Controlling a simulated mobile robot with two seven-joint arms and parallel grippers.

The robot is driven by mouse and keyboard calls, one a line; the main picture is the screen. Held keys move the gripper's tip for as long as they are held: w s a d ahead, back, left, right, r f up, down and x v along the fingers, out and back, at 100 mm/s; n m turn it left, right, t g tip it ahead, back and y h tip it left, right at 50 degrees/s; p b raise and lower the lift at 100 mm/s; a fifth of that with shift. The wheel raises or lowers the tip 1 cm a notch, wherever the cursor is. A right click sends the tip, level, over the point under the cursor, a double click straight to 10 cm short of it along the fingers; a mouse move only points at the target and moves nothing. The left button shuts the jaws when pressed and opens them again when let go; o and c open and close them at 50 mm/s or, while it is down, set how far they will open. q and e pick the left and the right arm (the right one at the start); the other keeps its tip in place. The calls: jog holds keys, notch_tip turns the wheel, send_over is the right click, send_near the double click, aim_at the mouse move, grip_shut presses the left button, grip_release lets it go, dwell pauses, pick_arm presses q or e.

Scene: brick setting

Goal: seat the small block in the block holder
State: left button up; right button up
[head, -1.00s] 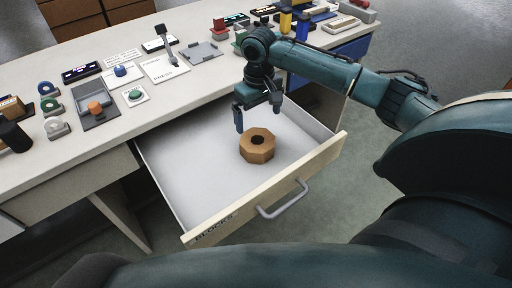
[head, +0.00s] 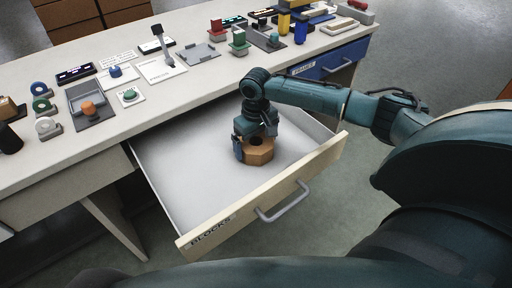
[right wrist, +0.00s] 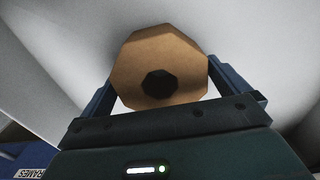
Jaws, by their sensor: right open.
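A brown octagonal block (head: 258,156) with a dark hole in its middle lies in the open drawer, toward its right side. My right gripper (head: 255,150) is down over it, with its fingers open. In the right wrist view the block (right wrist: 146,62) sits between the two blue fingers, one on each side. I cannot tell whether the fingers touch it. The block's top is partly hidden by the gripper in the head view. I cannot pick out the block holder for certain among the desk items. My left gripper is not in view.
The drawer (head: 190,185) is labelled BLOCKS, pulled out, and otherwise empty. Its front has a grey handle (head: 284,203). The desk (head: 60,160) above carries a grey tray (head: 199,54), an orange knob on a grey plate (head: 72,115), and several other small fixtures. A blue drawer (head: 335,62) is at the right.

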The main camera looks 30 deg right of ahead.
jog(key=shift+r, duration=0.1)
jog(key=c, duration=1)
jog(key=shift+o, duration=0.2)
notch_tip(320, 180, up, 18)
jog(key=f+p, duration=0.1)
jog(key=p, duration=1)
jog(key=s+a+r+m+b, duration=0.1)
jog(key=s+a+b, duration=0.5)
jog(key=a+b, duration=0.4)
pick_arm(q)
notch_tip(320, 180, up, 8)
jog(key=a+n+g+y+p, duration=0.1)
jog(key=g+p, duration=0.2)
jog(key=p, duration=1.8)
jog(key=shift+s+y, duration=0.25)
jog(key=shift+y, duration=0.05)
pick_arm(e)
jog(key=s+a+r, duration=0.1)
jog(key=s+r, duration=0.3)
jog(key=r, duration=1.2)
jog(key=shift+r, duration=0.35)
